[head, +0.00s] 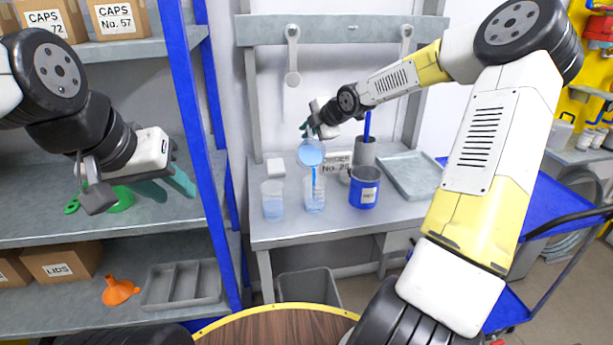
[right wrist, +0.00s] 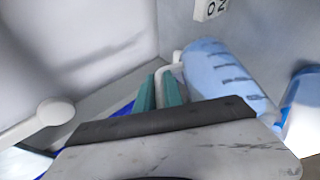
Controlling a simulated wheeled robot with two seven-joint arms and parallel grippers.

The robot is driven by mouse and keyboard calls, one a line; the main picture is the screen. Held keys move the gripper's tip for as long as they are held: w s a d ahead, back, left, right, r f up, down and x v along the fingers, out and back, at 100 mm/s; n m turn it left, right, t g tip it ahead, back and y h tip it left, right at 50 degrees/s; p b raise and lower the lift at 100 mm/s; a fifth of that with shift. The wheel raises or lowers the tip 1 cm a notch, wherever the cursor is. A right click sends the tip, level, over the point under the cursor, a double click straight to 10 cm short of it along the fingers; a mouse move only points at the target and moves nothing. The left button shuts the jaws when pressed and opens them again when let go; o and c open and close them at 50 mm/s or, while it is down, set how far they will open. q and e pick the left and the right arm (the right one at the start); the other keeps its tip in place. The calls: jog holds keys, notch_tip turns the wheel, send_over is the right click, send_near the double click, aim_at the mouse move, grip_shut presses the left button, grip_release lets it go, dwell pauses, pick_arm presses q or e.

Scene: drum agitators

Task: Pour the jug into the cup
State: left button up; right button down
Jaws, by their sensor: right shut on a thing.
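The jug (head: 311,153) hangs tilted over the bench, with blue liquid in it. My right gripper (head: 312,130) is shut on its handle; the right wrist view shows the teal fingers (right wrist: 160,92) at the white handle and the marked jug body (right wrist: 217,75). A thin blue stream runs down from the jug into a clear cup (head: 315,198) standing upright right below it. Blue liquid shows low in that cup. My left gripper (head: 168,188) is open and empty at the left, in front of the shelves.
A second clear container (head: 272,200) with blue liquid stands left of the cup. A blue mug (head: 364,189) stands to its right, with a grey pot (head: 364,153) behind. A grey tray (head: 412,177) lies farther right. A blue shelf post (head: 192,130) stands between my left gripper and the bench.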

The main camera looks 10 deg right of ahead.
aim_at(306, 145)
jog(key=shift+s+r+t+p, duration=0.2)
jog(key=shift+r+t+p, duration=0.1)
jog(key=shift+r, duration=0.05)
dwell(1.1)
jog(key=f+g, duration=0.1)
jog(key=w+f+g, duration=0.1)
jog(key=f, duration=0.1)
jog(key=w+f+m+g, duration=0.1)
jog(key=f+g, duration=0.1)
jog(key=shift+w+a, duration=0.1)
jog(key=shift+w, duration=0.15)
jog(key=w+f+g, duration=0.1)
jog(key=f+g, duration=0.1)
jog(key=w+f+g+b, duration=0.1)
jog(key=w+f+g, duration=0.1)
jog(key=shift+w+f+m, duration=0.1)
jog(key=shift+w+m, duration=0.2)
jog(key=shift+m, duration=0.1)
jog(key=shift+w+d+f+g+b, duration=0.1)
jog(key=shift+w+f+g+b, duration=0.2)
jog(key=shift+f+g, duration=0.25)
jog(key=shift+w+d+f+g+b, duration=0.1)
jog(key=shift+w+f+g+b, duration=0.1)
jog(key=shift+f+g+b, duration=0.35)
jog(key=shift+m, duration=0.3)
jog(key=shift+g, duration=0.3)
